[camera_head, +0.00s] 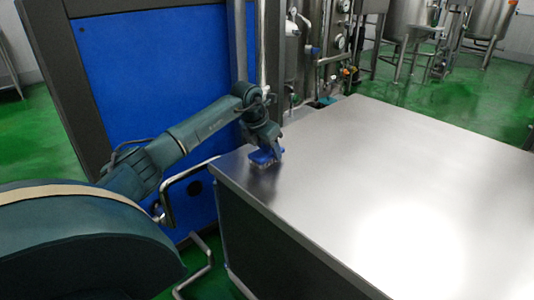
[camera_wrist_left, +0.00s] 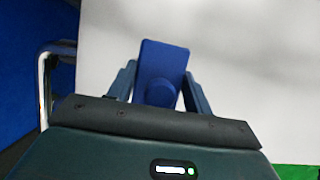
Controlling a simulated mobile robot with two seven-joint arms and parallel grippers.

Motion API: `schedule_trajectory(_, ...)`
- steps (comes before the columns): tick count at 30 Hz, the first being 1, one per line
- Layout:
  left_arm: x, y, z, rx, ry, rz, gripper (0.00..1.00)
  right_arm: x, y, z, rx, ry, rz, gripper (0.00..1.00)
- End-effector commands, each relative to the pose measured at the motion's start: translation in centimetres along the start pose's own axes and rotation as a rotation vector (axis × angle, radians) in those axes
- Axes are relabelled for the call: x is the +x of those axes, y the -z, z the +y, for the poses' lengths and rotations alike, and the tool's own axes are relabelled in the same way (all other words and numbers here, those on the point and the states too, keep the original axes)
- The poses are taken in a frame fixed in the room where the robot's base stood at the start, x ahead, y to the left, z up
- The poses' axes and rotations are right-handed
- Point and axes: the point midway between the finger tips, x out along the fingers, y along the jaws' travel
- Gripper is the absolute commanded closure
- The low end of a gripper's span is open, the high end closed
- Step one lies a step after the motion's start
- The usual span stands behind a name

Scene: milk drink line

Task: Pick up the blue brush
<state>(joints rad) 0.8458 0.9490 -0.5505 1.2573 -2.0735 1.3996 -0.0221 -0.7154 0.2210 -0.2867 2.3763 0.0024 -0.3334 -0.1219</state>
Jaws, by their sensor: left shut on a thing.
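The blue brush (camera_head: 262,157) is at the far left corner of the steel table (camera_head: 370,180) in the head view. My left gripper (camera_head: 268,150) points down over it and is shut on it. In the left wrist view the brush (camera_wrist_left: 162,66) lies between the two fingers of my left gripper (camera_wrist_left: 162,88), with one finger on each side. Its flat blue end sticks out past the fingertips. Whether the brush touches the table top or is just above it, I cannot tell. My right gripper is not in view.
The rest of the table top is bare, with a bright reflection at the front. A blue panel machine (camera_head: 150,70) with a dark frame stands behind my left arm. A bent metal rail (camera_head: 180,178) runs beside the table's left edge. Tanks (camera_head: 412,20) stand at the back on green floor.

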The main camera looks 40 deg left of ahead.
Motion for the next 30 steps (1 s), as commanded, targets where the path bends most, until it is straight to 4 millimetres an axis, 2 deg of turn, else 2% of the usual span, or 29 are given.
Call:
schedule_trajectory(5, -1.0, -0.5, 0.0, 0.000, -0.001, -0.004, 0.73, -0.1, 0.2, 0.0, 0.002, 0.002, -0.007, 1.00)
schedule_trajectory(12, -5.4, -2.3, 0.1, 0.001, -0.001, -0.006, 0.73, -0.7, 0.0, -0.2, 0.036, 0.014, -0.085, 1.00)
schedule_trajectory(18, -8.3, -3.5, 0.0, 0.000, 0.000, -0.003, 0.73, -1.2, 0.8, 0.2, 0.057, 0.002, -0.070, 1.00)
schedule_trajectory(22, -9.2, -3.8, 0.0, 0.000, 0.000, -0.002, 0.73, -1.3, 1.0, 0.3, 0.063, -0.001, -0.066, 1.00)
schedule_trajectory(30, -9.3, -3.9, 0.0, 0.000, 0.000, 0.000, 0.73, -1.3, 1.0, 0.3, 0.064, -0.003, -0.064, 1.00)
